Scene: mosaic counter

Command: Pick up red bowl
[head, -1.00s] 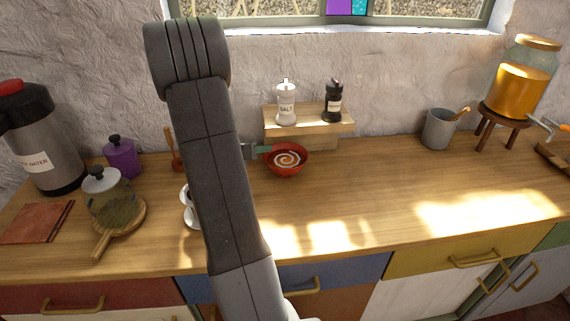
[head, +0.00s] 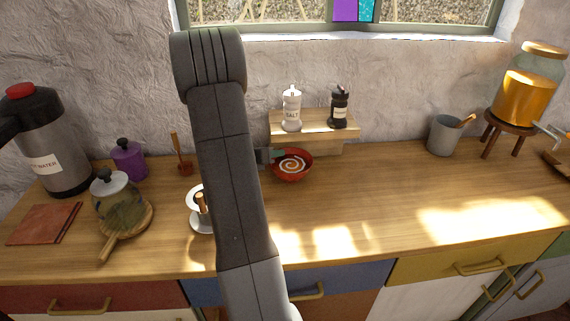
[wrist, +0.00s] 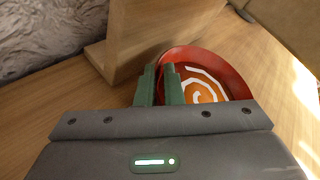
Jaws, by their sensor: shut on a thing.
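The red bowl (head: 292,178) has a white and orange swirl inside and sits by the wooden shelf, on or close to the counter; I cannot tell whether it is clear of the top. My gripper (head: 275,154) is at the bowl's left rim, partly hidden behind my arm. In the wrist view the green fingers (wrist: 158,86) are shut on the near left wall of the red bowl (wrist: 237,78). The lower part of the bowl is hidden there by my gripper body.
The wooden shelf (head: 300,131) with a salt shaker (head: 291,108) and a dark shaker (head: 339,108) stands just behind the bowl. A cup on a saucer (head: 203,226) is left of my arm. Counter to the right is clear up to the grey cup (head: 442,136).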

